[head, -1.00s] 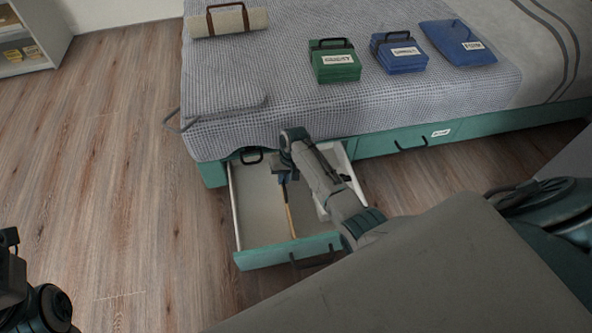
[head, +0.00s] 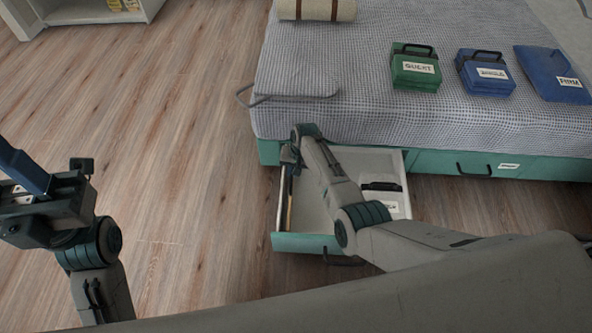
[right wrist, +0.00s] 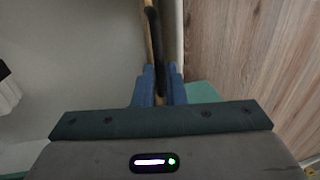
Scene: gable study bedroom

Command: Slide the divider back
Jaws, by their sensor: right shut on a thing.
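The divider (head: 291,205) is a thin wooden strip standing in the pulled-out drawer (head: 303,243), close along its left wall. In the right wrist view the divider (right wrist: 149,48) shows its wooden edge with a dark curved handle on it, beside the drawer's pale side wall (right wrist: 179,40). My right gripper (head: 288,165) is at the divider's far part. Its blue fingers (right wrist: 159,86) are shut on the divider's handle. My left gripper (head: 38,190) is at the far left above the floor, away from the drawer; its finger gap is not clear.
A pale labelled case (head: 386,188) with a black handle lies in the drawer's right part, partly behind my right arm. On the bed (head: 360,120) are a green case (head: 415,72), a blue case (head: 486,74), a blue pouch (head: 553,76) and a roll (head: 318,9). The left floor is clear.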

